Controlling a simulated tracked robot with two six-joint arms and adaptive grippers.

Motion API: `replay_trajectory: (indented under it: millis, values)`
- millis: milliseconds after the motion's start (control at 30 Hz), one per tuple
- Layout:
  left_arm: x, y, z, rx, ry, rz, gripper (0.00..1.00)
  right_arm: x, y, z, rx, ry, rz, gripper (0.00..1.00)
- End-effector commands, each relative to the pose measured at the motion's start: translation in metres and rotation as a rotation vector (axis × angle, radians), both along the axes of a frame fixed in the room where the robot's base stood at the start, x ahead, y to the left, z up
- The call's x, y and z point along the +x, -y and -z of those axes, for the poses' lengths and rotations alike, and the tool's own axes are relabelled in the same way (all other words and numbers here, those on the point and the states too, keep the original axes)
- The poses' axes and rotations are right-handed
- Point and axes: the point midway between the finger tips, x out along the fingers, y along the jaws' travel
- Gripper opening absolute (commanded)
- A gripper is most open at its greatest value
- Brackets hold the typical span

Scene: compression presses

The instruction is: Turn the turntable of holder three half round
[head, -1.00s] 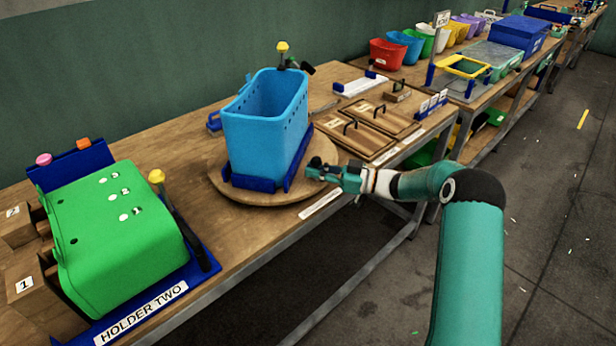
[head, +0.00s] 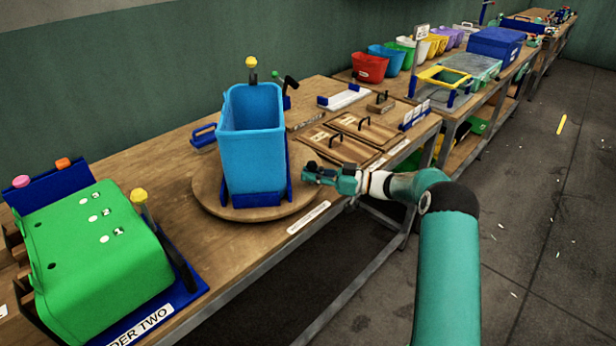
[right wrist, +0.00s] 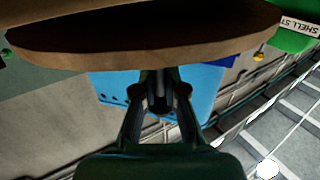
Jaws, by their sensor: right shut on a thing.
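The round wooden turntable (head: 212,196) sits on the bench and carries a blue bin (head: 252,158) held upright in a dark blue cradle (head: 256,200). My right gripper (head: 311,173) is at the right rim of the turntable, close to the cradle. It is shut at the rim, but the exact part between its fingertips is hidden. In the right wrist view the fingers (right wrist: 160,98) are close together in front of the blue bin (right wrist: 205,82), with the turntable's edge (right wrist: 140,52) across the top. My left gripper is not in view.
Wooden boards with handles (head: 345,148) lie right of the turntable. Coloured bins (head: 370,68) stand farther back.

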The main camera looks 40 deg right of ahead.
Motion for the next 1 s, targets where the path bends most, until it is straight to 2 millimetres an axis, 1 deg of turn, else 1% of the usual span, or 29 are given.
replay_trajectory:
  millis: [33, 300, 333, 467, 500, 833, 1000]
  values:
    - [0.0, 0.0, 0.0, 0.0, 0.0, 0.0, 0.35, 0.001, 0.001, -0.005, 0.0, 0.009, 0.002, 0.0]
    - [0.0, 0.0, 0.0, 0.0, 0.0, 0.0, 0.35, 0.0, 0.001, -0.005, 0.001, 0.009, 0.004, 0.0]
    - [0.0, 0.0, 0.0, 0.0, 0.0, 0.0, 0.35, 0.0, 0.001, -0.005, 0.001, 0.009, 0.005, 0.13]
    - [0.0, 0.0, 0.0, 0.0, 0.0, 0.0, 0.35, 0.0, 0.001, -0.005, 0.001, 0.009, 0.004, 0.35]
    - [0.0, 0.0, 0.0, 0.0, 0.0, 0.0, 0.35, 0.0, 0.001, -0.005, 0.0, 0.009, 0.004, 0.36]
    - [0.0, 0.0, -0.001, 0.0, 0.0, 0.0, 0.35, -0.003, 0.003, -0.003, 0.0, 0.005, 0.004, 0.36]
    - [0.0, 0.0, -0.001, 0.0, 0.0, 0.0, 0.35, -0.017, 0.014, -0.001, -0.002, 0.003, 0.007, 0.36]
